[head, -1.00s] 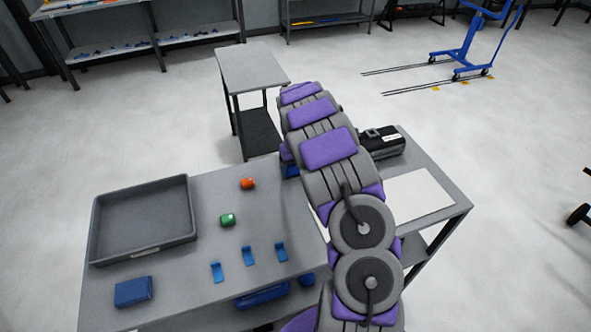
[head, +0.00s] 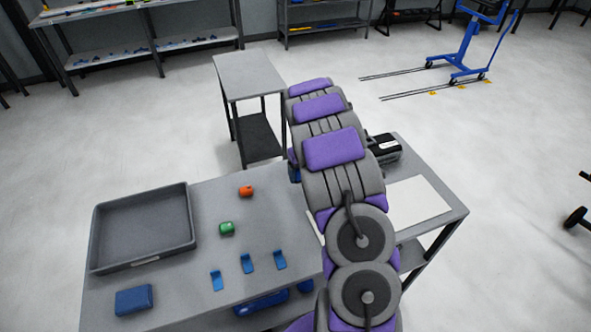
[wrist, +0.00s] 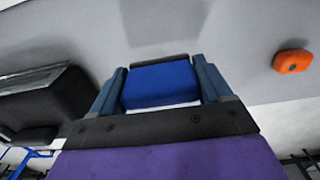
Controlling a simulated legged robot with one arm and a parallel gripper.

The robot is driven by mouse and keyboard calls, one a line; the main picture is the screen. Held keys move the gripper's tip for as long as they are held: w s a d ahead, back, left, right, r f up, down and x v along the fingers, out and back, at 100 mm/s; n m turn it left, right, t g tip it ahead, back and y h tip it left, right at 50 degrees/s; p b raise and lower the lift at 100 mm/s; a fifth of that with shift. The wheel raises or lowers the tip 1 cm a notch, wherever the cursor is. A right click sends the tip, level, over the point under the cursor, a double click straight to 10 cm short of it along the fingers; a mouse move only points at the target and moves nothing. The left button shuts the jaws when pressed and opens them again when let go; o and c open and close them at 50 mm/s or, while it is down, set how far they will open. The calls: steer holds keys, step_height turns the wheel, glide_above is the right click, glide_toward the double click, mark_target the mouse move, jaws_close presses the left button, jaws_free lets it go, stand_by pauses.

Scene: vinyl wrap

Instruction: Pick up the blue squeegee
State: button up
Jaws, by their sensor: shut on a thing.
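The blue squeegee (wrist: 160,85) shows in the wrist view as a blue block between the two fingers of my gripper (wrist: 161,82). The fingers are shut on its sides. Its lower part is hidden by the gripper body. In the head view my arm covers most of the gripper, and only a small blue patch (head: 294,173) shows at the arm's left edge, over the table's far side. I cannot tell whether the squeegee touches the tabletop.
A black case (head: 384,148) and a white sheet (head: 418,201) lie right of my arm.

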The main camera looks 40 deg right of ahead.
steer(key=s+d, duration=0.1)
steer(key=s, duration=0.2)
steer(key=s+d+p, duration=0.1)
steer(key=s+d, duration=0.1)
steer(key=s, duration=0.2)
steer(key=s+d+r, duration=0.1)
steer(key=s, duration=0.3)
steer(key=shift+s+d+p, duration=0.2)
steer(key=shift+d+p, duration=0.1)
steer(key=shift+p, duration=0.05)
steer(key=o, duration=0.5)
steer(key=c, duration=0.4)
